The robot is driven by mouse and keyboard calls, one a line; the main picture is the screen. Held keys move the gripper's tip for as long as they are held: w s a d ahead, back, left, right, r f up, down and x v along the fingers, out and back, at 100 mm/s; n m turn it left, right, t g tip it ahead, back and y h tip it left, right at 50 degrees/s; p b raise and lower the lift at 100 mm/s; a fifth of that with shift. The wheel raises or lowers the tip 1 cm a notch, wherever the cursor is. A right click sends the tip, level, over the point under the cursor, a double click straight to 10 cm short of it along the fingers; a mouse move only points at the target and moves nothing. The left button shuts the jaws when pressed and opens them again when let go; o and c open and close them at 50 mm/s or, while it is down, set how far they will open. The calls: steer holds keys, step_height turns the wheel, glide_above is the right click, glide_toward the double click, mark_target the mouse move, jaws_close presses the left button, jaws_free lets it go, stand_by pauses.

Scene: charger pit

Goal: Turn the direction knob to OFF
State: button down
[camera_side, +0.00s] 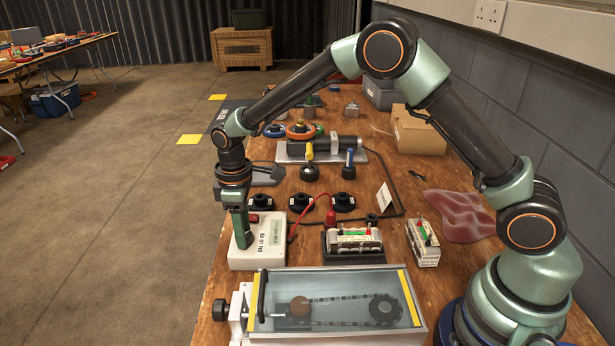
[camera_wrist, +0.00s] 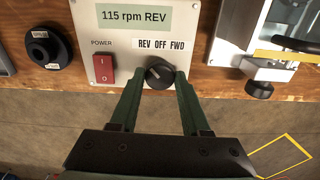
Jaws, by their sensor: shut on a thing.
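The white control box (camera_side: 268,258) stands near the left edge of the wooden bench in the side view. In the wrist view its panel (camera_wrist: 110,45) has a display (camera_wrist: 134,17) reading "115 rpm REV", a red power switch (camera_wrist: 103,68) and a label (camera_wrist: 161,44) reading REV OFF FWD. The black direction knob (camera_wrist: 159,73) sits below that label; its pointer seems to slant up-left, towards REV. My gripper (camera_wrist: 158,80) is shut on the knob, with one green finger on each side. In the side view my gripper (camera_side: 243,240) reaches down to the box and hides the knob.
A clear-covered chain drive (camera_side: 340,300) stands in front of the box. Battery-like units (camera_side: 354,240) stand to its right, and a red lead (camera_side: 310,208) runs beside it. Black round parts (camera_side: 302,202) lie behind.

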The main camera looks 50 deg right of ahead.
steer(key=m, duration=0.4)
steer(key=shift+m, duration=2.2)
steer(key=shift+c, duration=1.8)
jaws_free()
step_height(320, 180, up, 12)
